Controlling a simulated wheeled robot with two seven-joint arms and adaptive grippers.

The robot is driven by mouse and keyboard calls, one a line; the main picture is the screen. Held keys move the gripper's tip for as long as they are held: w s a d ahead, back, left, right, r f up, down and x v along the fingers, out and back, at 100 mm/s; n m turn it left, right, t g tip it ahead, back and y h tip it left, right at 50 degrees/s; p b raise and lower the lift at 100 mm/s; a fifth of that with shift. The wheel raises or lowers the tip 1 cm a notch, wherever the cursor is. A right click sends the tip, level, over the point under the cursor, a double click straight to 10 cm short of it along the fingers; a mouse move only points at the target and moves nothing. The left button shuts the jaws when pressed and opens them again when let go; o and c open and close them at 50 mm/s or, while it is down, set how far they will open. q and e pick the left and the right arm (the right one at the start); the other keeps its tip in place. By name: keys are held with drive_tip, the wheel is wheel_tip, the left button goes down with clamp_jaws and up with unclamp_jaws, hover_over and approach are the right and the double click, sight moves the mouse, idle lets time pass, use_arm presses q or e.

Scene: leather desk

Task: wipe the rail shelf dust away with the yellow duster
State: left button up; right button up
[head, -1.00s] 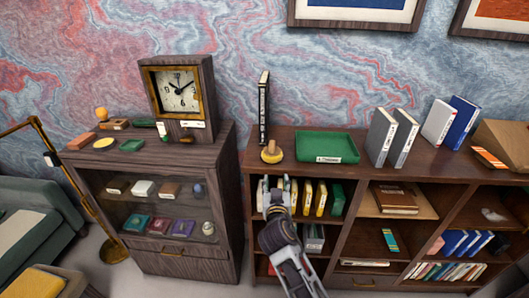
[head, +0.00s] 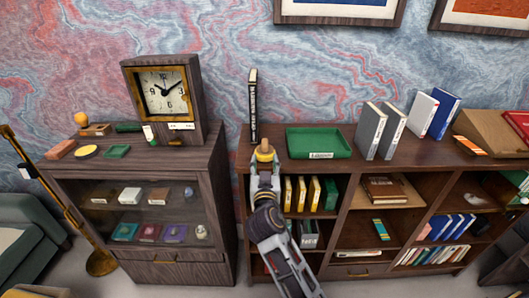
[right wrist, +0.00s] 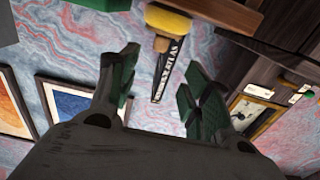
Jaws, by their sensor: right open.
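The yellow duster (head: 264,154), with a tan knob on top, stands on the shelf top between the black upright book and the green tray. In the right wrist view its yellow part (right wrist: 175,20) shows at the top, beyond the fingers. My right gripper (head: 264,176) is open and empty, just in front of and below the duster; its fingers (right wrist: 160,92) are spread apart. The gripper hides the duster's lower part in the head view. A pale grey patch, possibly the dust (head: 474,199), lies in the right shelf compartment. My left gripper is not in view.
The black book (head: 253,105) stands close behind the duster. The green tray (head: 318,143) is just right of it, then several upright books (head: 370,130). A cabinet with a clock (head: 164,92) stands left across a gap. A partly cut-off green and white thing shows at the right edge.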

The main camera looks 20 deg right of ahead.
sight(265, 142)
drive_tip(key=p+x, duration=0.1)
drive_tip(key=x, duration=0.5)
drive_tip(key=shift+w+d+p, duration=0.1)
drive_tip(key=shift+w+p, duration=0.05)
drive_tip(key=shift+p, duration=0.25)
drive_tip(key=shift+x, duration=0.8)
drive_tip(key=shift+p+x, duration=0.8)
drive_tip(key=shift+x, duration=1.95)
clamp_jaws()
drive_tip(key=shift+r, duration=0.1)
drive_tip(key=shift+r+b, duration=0.5)
drive_tip(key=shift+r, duration=4.4)
